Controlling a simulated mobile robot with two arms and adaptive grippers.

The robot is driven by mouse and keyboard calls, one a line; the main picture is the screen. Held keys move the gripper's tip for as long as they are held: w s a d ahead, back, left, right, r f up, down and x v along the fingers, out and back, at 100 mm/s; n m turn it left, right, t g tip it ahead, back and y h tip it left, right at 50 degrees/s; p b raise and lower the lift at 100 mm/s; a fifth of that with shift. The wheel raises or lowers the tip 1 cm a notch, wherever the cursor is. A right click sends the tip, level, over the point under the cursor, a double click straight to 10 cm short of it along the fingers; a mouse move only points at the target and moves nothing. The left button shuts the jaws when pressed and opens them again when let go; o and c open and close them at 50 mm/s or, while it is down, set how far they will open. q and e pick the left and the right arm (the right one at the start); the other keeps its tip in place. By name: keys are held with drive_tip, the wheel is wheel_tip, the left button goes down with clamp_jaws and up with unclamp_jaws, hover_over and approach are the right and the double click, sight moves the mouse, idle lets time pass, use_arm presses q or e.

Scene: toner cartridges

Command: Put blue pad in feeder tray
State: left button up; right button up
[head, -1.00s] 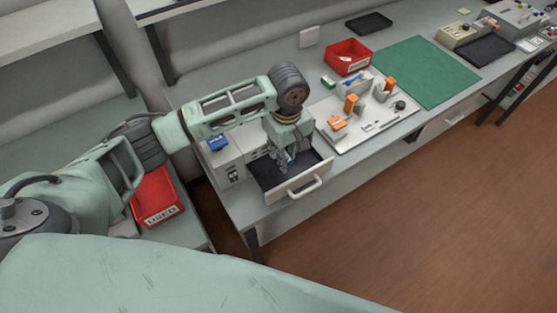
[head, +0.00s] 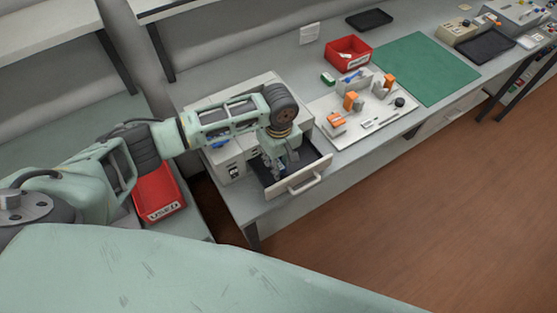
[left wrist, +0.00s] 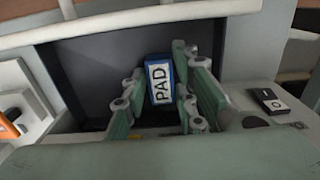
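The blue pad (left wrist: 160,80) has a white label reading PAD. The feeder tray (head: 305,178) is a pulled-out drawer with a dark inside and a pale front with a handle. In the head view my left gripper (head: 272,164) points down into this tray. The fingers hide the pad there. Whether the pad touches the tray floor is unclear. My right gripper is out of view.
The pale machine (head: 230,165) stands behind the tray, with a blue item (head: 219,144) on top, partly hidden by my arm. A white board (head: 350,139) with orange-topped parts lies to the right. A red USED bin (head: 160,192) is at left. The green mat (head: 425,68) is clear.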

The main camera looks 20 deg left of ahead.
sight(279, 165)
use_arm(q)
drive_tip(key=shift+o, duration=1.4)
wheel_tip(279, 165, up, 12)
drive_tip(key=b, duration=0.1)
drive_tip(key=shift+r, duration=0.2)
drive_tip(key=shift+s+f, duration=0.1)
